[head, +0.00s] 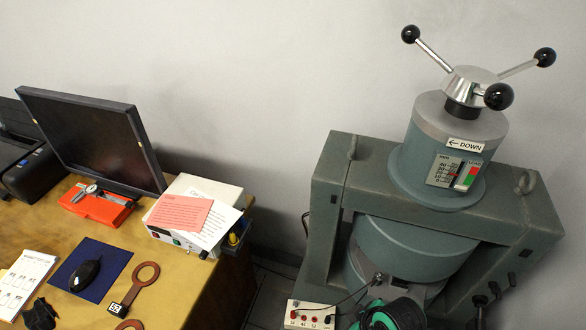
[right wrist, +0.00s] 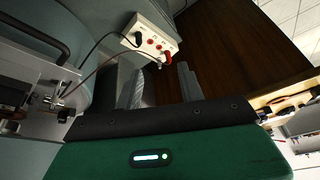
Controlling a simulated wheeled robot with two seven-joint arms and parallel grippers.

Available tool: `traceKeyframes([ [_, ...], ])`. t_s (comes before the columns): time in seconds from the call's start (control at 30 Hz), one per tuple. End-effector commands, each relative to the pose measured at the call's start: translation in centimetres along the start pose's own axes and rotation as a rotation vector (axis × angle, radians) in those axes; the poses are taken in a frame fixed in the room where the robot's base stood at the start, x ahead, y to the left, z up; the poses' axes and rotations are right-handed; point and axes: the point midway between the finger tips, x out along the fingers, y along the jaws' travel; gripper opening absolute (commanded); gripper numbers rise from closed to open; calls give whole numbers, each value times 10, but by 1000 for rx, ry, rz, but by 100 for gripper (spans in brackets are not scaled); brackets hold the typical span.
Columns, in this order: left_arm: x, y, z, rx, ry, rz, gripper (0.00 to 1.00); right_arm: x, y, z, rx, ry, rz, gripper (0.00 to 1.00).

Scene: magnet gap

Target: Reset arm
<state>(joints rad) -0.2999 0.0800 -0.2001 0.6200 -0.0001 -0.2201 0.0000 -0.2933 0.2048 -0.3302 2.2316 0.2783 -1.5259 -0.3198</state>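My right gripper (right wrist: 160,85) shows in the right wrist view with its two grey fingers apart and nothing seen between them. It is near a small white box with red and black plugs (right wrist: 152,37), beside the magnet. In the head view, a green and black part of my right arm shows at the bottom edge, in front of the magnet; its fingers cannot be made out there. The large grey-green magnet (head: 335,185) stands on the right, with a three-armed handle (head: 470,80) on top. My left gripper cannot be identified in either view.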

Motion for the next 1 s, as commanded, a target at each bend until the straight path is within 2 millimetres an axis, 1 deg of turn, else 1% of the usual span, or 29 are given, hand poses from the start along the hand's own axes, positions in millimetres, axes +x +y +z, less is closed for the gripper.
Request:
traceKeyframes([
  [0.03, 0, 0, 0, 0, 0, 0, 40, -10, 1, 13, 71, -8, 30, 39],
  [0.1, 0, 0, 0, 0, 0, 0, 40, -20, 5, 27, 156, -21, 71, 39],
  [0.3, 0, 0, 0, 0, 0, 0, 40, -48, 14, 62, 346, -49, 173, 39],
  [0.57, 0, 0, 0, 0, 0, 0, 40, -83, 22, 103, 544, -85, 295, 39],
  [0.6, 0, 0, 0, 0, 1, 0, 40, -70, 25, 102, 537, -87, 289, 39],
  [0.77, 0, 0, 0, 0, 0, 0, 40, -36, 32, 108, 533, -97, 282, 39],
  [0.87, 0, 0, 0, 0, 0, 0, 40, -13, 35, 113, 533, -106, 277, 39],
  [0.97, 0, 0, 0, 0, 0, 0, 40, 13, 39, 120, 532, -115, 272, 39],
  [1.0, 0, 0, 0, 0, 0, 0, 40, 25, 40, 124, 532, -118, 271, 39],
])
